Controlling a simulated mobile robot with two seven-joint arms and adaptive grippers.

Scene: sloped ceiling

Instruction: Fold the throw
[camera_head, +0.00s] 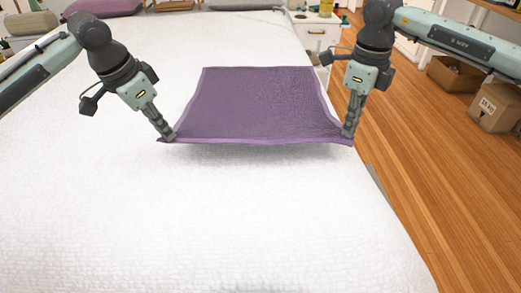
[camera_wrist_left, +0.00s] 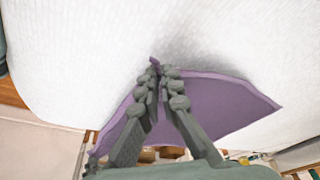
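The purple throw (camera_head: 255,105) lies spread out on the white bed, its near edge raised a little above the bed with a shadow beneath it. My left gripper (camera_head: 169,136) is shut on the throw's near left corner. My right gripper (camera_head: 348,134) is at the near right corner and appears shut on it. In the left wrist view, my left gripper's fingers (camera_wrist_left: 158,70) are closed together with a small tip of purple cloth poking out past them. The rest of the throw (camera_wrist_left: 215,98) spreads away behind the fingers.
The bed (camera_head: 200,225) is bare and clear in front of and left of the throw. Its right edge drops to a wooden floor (camera_head: 420,180). Cardboard boxes (camera_head: 497,108) stand at the right. A white nightstand (camera_head: 316,32) and a purple pillow (camera_head: 105,7) are at the back.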

